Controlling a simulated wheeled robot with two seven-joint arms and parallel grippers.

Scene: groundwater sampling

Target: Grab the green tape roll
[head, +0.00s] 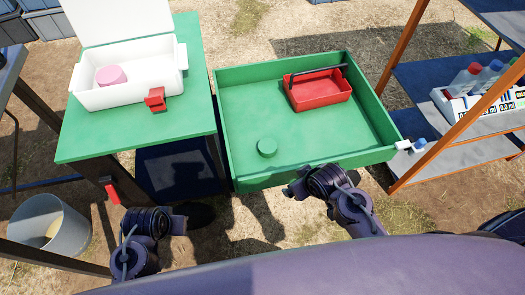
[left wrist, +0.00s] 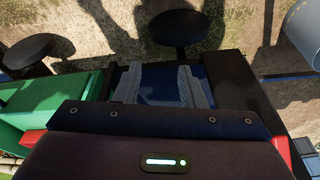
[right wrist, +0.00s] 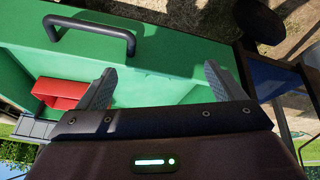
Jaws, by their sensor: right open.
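The green tape roll (head: 267,147) lies flat on the floor of the open green drawer (head: 235,85), near its front side. It is almost the same green as the drawer. My right gripper (right wrist: 160,78) is open and empty, its two fingers wide apart over the drawer's front side. I cannot make out the roll in the right wrist view. My left gripper (left wrist: 158,78) is empty with its fingers apart, low in front of the green table, away from the roll.
A red tray (head: 325,92) sits at the drawer's back right. A black handle (right wrist: 90,28) shows on the drawer in the right wrist view. A white box (head: 125,85) holding a pink item (head: 111,75) stands on the green table (head: 195,110). A grey bucket (head: 48,228) stands left; shelving is right.

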